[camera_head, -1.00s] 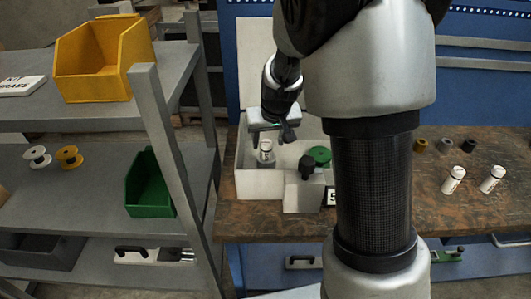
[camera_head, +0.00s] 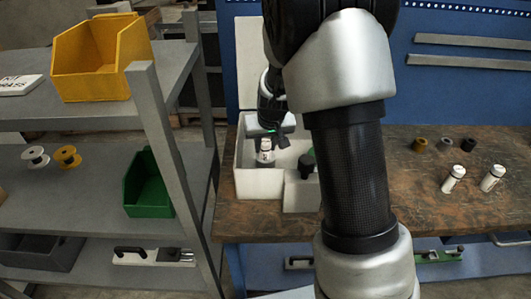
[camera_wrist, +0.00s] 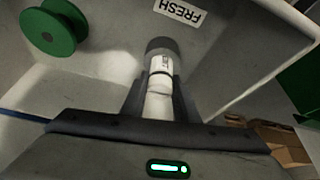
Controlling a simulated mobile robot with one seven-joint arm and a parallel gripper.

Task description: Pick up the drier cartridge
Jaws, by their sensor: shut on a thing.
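The drier cartridge (camera_wrist: 160,75), a white cylinder with a grey end, is between the two dark fingers of my gripper (camera_wrist: 158,95) in the wrist view. The fingers are shut on it, one on each side. In the head view the cartridge (camera_head: 265,150) shows upright at the left of a pale open box (camera_head: 258,185), with my gripper (camera_head: 268,140) around its upper part. Whether its base touches the box floor cannot be told.
A shelf post (camera_head: 175,165) rises left of the box. My arm hides part of the bench.

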